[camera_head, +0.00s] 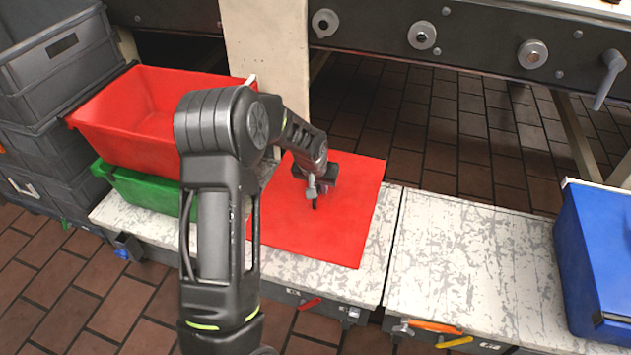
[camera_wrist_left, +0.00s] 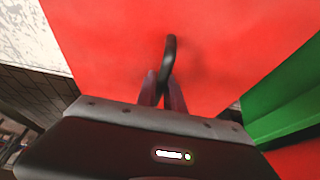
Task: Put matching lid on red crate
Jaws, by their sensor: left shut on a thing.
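The red crate (camera_head: 145,108) is open and empty as far as I see, stacked on a green crate (camera_head: 148,190) at the left of the worn white bench. The flat red lid (camera_head: 345,235) is to the right of the crates, at about bench height; I cannot tell whether it touches the bench. My left gripper (camera_head: 314,196) is over the lid's middle, shut on its dark handle (camera_wrist_left: 169,55). The lid fills much of the left wrist view (camera_wrist_left: 240,45), with the green crate at its right. My right gripper is not in view.
Grey crates (camera_head: 55,60) are stacked at the far left. A blue crate (camera_head: 590,250) stands at the right end of the white bench (camera_head: 470,260). The bench between lid and blue crate is clear. A dark conveyor frame (camera_head: 480,45) runs behind.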

